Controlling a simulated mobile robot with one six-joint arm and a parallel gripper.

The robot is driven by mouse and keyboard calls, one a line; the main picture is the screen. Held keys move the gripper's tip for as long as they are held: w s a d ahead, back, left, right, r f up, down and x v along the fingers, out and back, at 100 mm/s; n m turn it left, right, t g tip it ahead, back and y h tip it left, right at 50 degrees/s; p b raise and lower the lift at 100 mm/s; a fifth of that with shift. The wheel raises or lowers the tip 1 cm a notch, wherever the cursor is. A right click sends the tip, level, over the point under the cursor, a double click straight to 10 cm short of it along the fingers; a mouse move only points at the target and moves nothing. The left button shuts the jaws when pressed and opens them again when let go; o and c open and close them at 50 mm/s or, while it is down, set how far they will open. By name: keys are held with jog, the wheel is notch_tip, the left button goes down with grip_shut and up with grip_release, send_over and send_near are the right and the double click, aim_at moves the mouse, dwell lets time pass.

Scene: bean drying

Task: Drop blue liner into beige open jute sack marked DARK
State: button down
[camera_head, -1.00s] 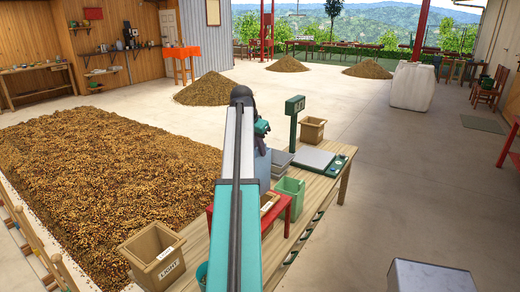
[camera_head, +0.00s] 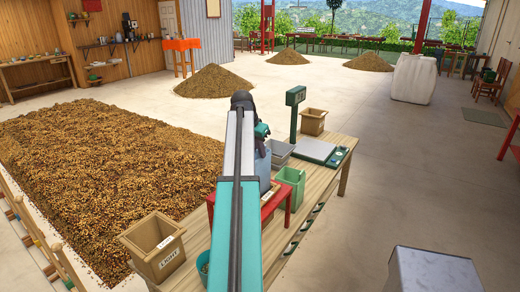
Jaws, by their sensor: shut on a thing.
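My arm reaches away from the camera over the wooden table. My gripper (camera_head: 263,143) is at its far end, mostly hidden behind my own arm. A light blue liner (camera_head: 263,167) hangs below it, partly covered by the arm; the jaws are shut on it. A beige open sack-like container (camera_head: 158,262) at the near left is marked LIGHT. Another beige container (camera_head: 266,198) with a pale label shows beside my arm; its lettering is not readable and most of it is hidden. A third beige open container (camera_head: 312,122) stands at the table's far end with no readable mark.
A red stand (camera_head: 278,212), a green bin (camera_head: 291,187), a grey tray (camera_head: 280,150) and a scale with a post display (camera_head: 295,97) crowd the wooden table (camera_head: 327,187). A large bean bed (camera_head: 110,170) lies left. The floor to the right is mostly clear.

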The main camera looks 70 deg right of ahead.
jog(key=shift+f, duration=0.7)
jog(key=shift+f+b, duration=2.9)
jog(key=shift+f, duration=4.3)
jog(key=c, duration=1.8)
grip_release()
jog(key=shift+o, duration=0.2)
jog(key=shift+r, duration=0.15)
jog(key=b+v, duration=0.2)
jog(key=v, duration=1.1)
jog(key=shift+r, duration=0.3)
